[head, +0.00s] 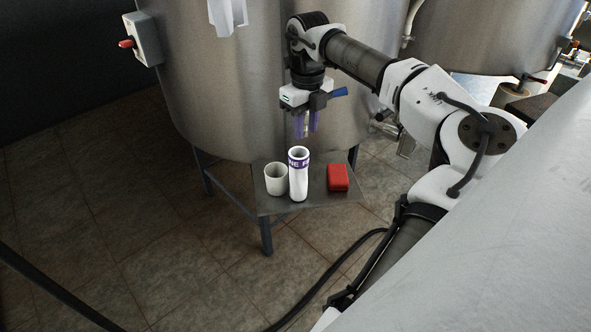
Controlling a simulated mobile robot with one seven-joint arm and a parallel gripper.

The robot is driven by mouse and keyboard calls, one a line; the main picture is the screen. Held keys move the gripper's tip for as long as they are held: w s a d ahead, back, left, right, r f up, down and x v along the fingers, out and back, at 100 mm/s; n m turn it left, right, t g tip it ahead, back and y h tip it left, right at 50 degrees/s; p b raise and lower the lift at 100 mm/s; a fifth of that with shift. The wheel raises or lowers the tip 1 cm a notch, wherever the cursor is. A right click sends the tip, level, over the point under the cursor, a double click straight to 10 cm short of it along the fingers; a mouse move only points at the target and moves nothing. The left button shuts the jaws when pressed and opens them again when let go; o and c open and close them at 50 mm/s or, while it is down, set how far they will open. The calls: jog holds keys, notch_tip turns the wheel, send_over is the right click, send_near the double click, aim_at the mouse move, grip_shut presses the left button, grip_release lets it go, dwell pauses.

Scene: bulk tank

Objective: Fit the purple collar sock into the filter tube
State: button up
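A white upright tube (299,184) with an open top and a purple lettered band stands on the small grey table. I take it for the filter tube. My gripper (307,133) points down above the table, a little above and to the right of the tube's mouth and apart from it.
An off-white cup (276,180) stands just left of the tube, and a red block (338,177) lies to its right. The small table (310,199) is against a large steel tank (225,100). A dark hose (335,272) runs over the tiled floor.

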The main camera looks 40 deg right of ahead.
aim_at(305, 158)
notch_tip(305, 158, down, 10)
jog(key=shift+f+p, duration=0.15)
jog(key=shift+p, duration=0.3)
grip_shut()
